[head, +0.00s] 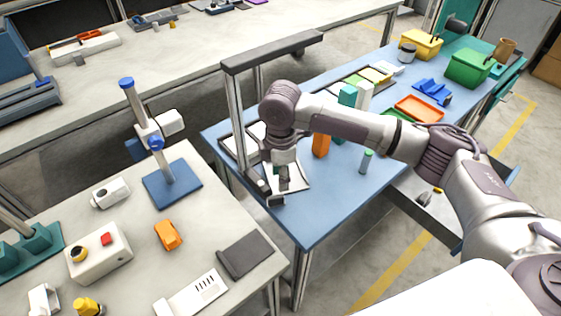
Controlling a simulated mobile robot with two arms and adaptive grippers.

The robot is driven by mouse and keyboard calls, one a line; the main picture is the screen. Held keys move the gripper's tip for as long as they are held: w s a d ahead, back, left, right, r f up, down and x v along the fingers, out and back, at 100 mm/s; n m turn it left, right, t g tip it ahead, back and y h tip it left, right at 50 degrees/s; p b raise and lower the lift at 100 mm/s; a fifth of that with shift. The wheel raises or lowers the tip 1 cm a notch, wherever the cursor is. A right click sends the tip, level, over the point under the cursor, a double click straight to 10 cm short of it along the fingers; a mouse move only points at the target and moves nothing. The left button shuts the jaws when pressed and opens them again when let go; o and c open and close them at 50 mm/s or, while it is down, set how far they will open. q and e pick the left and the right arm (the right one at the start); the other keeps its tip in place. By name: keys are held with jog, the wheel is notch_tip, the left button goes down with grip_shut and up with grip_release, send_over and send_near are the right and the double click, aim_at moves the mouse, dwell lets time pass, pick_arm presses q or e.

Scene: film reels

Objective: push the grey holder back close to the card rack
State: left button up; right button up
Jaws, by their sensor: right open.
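My right gripper (284,188) is open and points down over the near left part of the blue table, above a white panel with a dark rim (297,178). I cannot clearly make out the grey holder; a small dark grey piece (275,201) shows at the gripper's fingertips, and I cannot tell whether it is the holder or part of the gripper. A dark rack with pale, yellow and green cards (379,75), perhaps the card rack, lies farther back along the table. My arm hides part of the space between them. My left gripper is not in view.
A dark overhead frame (272,50) stands at the table's left. An orange tray (419,108) lies farther right. The blue table's front corner (320,220) is bare.

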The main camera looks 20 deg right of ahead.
aim_at(280, 195)
notch_tip(280, 195, down, 9)
jog(key=shift+r, duration=0.2)
jog(key=shift+c, duration=0.2)
grip_shut()
